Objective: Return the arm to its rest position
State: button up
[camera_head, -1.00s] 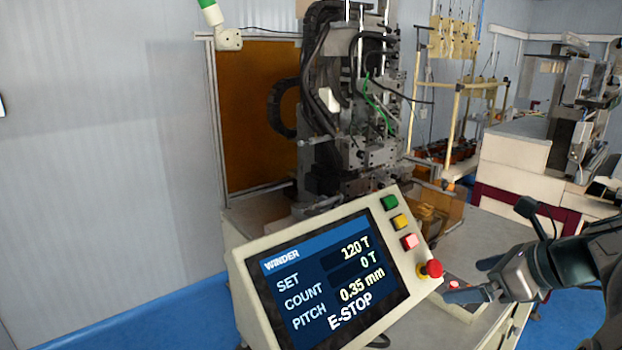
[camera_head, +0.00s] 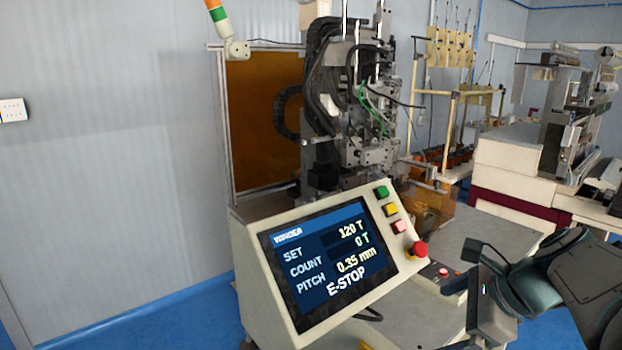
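My gripper (camera_head: 448,317) is at the lower right, low in front of the winder's table. Its two fingers look spread apart, with nothing between them; the lower one is partly cut off by the bottom edge. My arm comes in from the right edge. The winder's control panel (camera_head: 245,280) stands left of my gripper. Its screen (camera_head: 328,262) reads SET 120 T, COUNT 0 T, PITCH 0.35 mm and E-STOP. The red mushroom knob (camera_head: 420,249) on the panel's right side is above and left of my gripper, apart from it.
Green (camera_head: 381,192), yellow (camera_head: 390,209) and pale red (camera_head: 399,227) buttons line the panel. A small red button (camera_head: 443,272) sits on the table near my arm. The winding machine (camera_head: 345,110) stands behind. A white cabinet (camera_head: 515,160) is at right. Blue floor shows at left.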

jog(key=s+a+f+n+h, duration=0.2)
jog(key=s+a+f+n, duration=0.1)
jog(key=n, duration=0.8)
jog(key=s+a+f+n+g+h, duration=0.1)
jog(key=s+a+f+n+h, duration=0.2)
jog(key=n, duration=0.8)
jog(key=shift+s+a+f+g, duration=0.3)
jog(key=shift+s+a+f, duration=0.35)
jog(key=shift+s, duration=0.55)
